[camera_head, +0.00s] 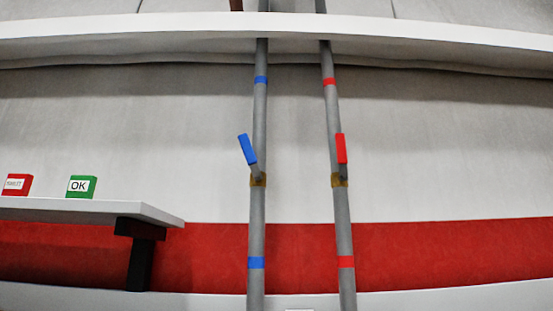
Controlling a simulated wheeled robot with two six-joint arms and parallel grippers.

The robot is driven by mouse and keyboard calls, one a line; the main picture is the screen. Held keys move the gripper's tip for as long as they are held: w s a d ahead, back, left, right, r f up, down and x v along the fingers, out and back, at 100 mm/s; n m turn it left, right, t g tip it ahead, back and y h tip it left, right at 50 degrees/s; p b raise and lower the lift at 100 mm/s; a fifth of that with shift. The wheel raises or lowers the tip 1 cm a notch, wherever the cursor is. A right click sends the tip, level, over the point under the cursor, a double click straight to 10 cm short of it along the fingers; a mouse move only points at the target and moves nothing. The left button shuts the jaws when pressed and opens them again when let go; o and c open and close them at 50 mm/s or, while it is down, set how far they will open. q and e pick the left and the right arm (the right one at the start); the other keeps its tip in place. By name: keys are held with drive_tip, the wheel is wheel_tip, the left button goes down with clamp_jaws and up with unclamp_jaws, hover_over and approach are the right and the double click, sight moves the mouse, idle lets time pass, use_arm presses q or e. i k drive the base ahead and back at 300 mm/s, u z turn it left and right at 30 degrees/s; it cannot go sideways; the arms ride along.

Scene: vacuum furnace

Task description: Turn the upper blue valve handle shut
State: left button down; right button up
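A blue valve handle (247,149) sits on the left grey vertical pipe (258,215). It points up and tilts to the left of the pipe, with its lower end at a brass-coloured valve body (258,180). It is the only blue handle in view, so I cannot tell from this picture whether it is the upper one. Neither of my grippers shows in the head view, and nothing touches the handle.
A red handle (341,149) stands nearly upright on the right grey pipe (343,220). At left, a shelf (60,210) on a dark bracket carries a red box (17,185) and a green "OK" box (81,187). A white beam (150,27) crosses the top. The space around the pipes looks clear.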

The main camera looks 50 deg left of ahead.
sight(244, 143)
drive_tip(key=k, duration=0.5)
drive_tip(key=z, duration=1.25)
drive_tip(key=i, duration=0.7)
drive_tip(key=u, duration=2.45)
